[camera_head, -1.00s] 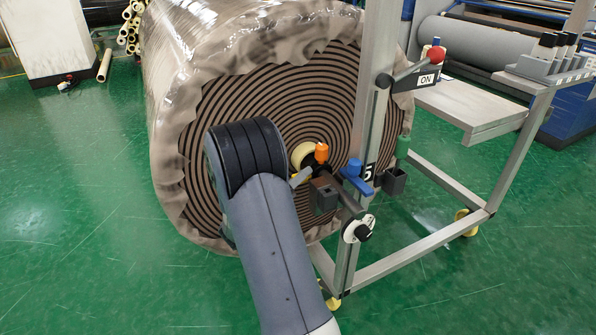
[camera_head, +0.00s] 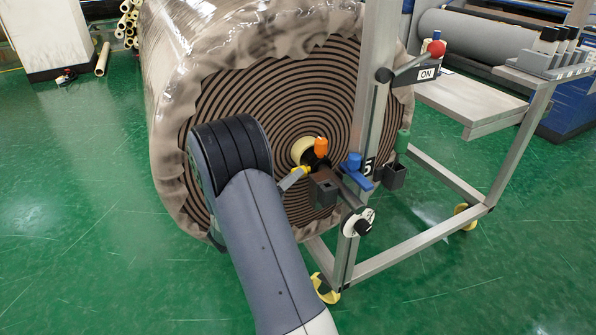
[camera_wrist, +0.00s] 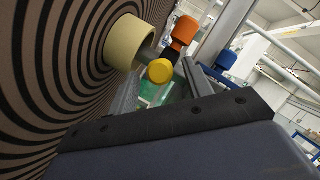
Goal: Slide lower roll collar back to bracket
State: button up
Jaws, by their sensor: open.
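The large plastic-wrapped roll (camera_head: 250,90) stands with its spiral end face towards me. A pale core tube (camera_head: 303,150) sticks out of its centre and shows close up in the wrist view (camera_wrist: 128,42). A dark collar-like part (camera_head: 316,161) with an orange knob (camera_head: 320,145) sits just right of the core; the orange knob also shows in the wrist view (camera_wrist: 184,29). A yellow round-ended part (camera_head: 302,170) lies just below the core. My gripper (camera_head: 293,179) is open, beside the yellow part and left of the collar; my forearm hides most of it.
A metal frame stands right of the roll, its upright (camera_head: 377,90) close to the collar.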

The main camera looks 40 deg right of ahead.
jog(key=v, duration=0.7)
jog(key=shift+a+p, duration=0.3)
jog(key=shift+p, duration=0.1)
jog(key=shift+f, duration=0.1)
jog(key=shift+c, duration=0.3)
